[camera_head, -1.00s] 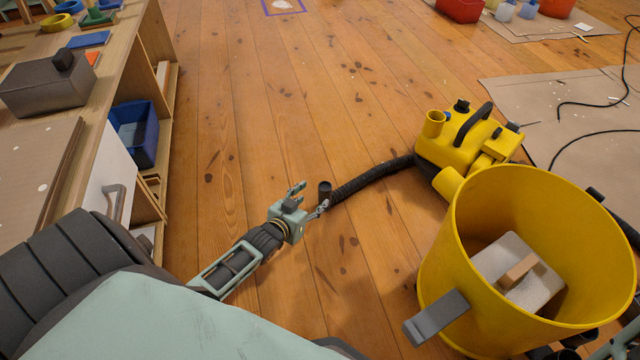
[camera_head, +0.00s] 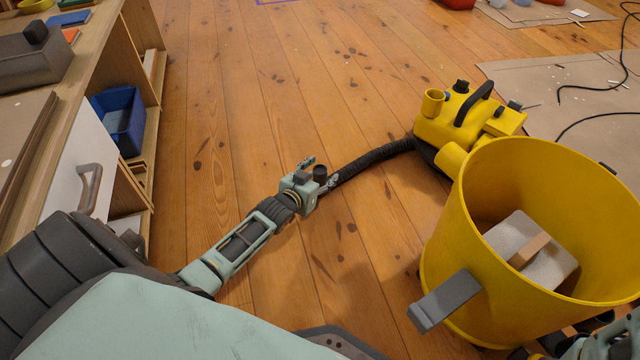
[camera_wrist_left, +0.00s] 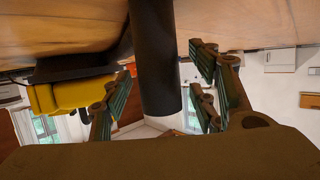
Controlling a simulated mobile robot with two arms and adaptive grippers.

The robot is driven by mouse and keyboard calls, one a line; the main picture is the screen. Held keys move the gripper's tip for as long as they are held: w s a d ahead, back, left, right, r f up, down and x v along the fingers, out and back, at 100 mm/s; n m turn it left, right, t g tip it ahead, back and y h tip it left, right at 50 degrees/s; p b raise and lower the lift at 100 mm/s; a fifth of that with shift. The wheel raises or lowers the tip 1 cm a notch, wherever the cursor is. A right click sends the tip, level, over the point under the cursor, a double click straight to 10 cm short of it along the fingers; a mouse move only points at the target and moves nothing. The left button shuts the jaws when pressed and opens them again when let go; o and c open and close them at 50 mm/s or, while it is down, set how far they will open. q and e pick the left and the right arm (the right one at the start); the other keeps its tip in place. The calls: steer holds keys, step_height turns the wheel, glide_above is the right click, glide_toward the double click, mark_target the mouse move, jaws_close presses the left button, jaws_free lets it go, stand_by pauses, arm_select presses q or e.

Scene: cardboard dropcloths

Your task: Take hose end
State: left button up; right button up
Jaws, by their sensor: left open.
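The black hose (camera_head: 372,158) runs along the floor from the yellow vacuum (camera_head: 460,125), and its dark tubular end (camera_head: 320,174) points up toward me. My left gripper (camera_head: 315,171) is open at this end, with a finger on either side of it in the head view. In the left wrist view the hose end (camera_wrist_left: 156,60) is a dark cylinder between the open fingers (camera_wrist_left: 160,98), with gaps on both sides. Whether the fingers touch it is hard to tell. Part of my right arm shows at the lower right corner; its jaws cannot be made out.
A large yellow bucket (camera_head: 448,240) with a grey block inside stands close at the right. A wooden shelf unit (camera_head: 135,50) with a blue bin (camera_head: 120,120) lines the left. Cardboard (camera_head: 590,95) and black cable lie at the back right. The middle floor is clear.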

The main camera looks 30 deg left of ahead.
arm_select(q)
steer(key=shift+c, duration=0.5)
steer(key=c, duration=1.2)
steer(key=shift+o, duration=0.2)
steer(key=shift+r, duration=0.15)
